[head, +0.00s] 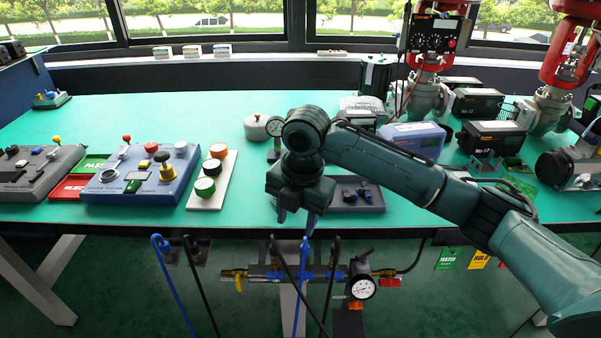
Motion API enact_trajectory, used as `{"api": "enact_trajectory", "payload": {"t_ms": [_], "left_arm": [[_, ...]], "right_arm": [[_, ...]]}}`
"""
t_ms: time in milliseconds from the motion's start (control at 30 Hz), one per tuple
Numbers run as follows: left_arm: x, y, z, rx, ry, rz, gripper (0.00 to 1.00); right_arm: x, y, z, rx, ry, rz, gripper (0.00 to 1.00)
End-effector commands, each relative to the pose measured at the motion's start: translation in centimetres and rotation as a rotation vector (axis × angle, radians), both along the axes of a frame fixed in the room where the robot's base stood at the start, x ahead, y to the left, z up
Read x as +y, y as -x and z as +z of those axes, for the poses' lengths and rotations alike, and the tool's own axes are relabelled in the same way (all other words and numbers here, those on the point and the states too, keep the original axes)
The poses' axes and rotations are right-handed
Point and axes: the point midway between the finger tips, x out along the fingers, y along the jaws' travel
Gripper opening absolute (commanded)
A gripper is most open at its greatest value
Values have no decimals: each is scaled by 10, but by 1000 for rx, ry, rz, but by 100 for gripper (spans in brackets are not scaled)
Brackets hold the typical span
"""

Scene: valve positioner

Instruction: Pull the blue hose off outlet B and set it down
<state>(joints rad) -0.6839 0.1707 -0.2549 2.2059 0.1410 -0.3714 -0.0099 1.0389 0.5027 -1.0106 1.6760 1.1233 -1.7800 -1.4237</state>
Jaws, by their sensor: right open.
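My right gripper (296,217) points down in front of the bench's front edge, with its two blue-tipped fingers apart and nothing seen between them. Below it, under the edge, is an air manifold (260,271) with brass fittings. A blue hose (303,258) runs at the manifold, below the right fingertip and apart from it. Another blue hose (171,280) hangs further left. No outlet lettering is readable, so I cannot tell which one is B. My left gripper is not in view.
Black hoses (198,280) hang beside the blue ones. A pressure gauge (362,287) is at the manifold's right. A dark tray (345,206) lies behind my gripper. A button panel (211,180) stands left. The green bench top (100,125) is clear at the back left.

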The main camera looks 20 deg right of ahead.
Motion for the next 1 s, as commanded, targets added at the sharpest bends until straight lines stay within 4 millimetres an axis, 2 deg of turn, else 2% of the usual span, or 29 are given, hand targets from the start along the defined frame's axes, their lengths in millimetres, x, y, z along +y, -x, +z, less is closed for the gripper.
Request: {"api": "enact_trajectory", "payload": {"t_ms": [33, 100, 267, 433, 800, 1000], "left_arm": [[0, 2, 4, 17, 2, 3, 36], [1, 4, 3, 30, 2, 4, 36], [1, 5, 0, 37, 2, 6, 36], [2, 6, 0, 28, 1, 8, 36], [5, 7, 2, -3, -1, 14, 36], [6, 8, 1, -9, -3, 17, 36]], "right_arm": [[-9, -4, 18, 14, 35, 25, 44], [-17, -4, 28, 34, 63, 55, 44], [-22, -4, 26, 52, 84, 76, 44], [-22, -3, 1, 53, 82, 74, 44], [-21, -3, -70, 49, 81, 74, 44], [-21, -4, -93, 47, 80, 73, 44]]}}
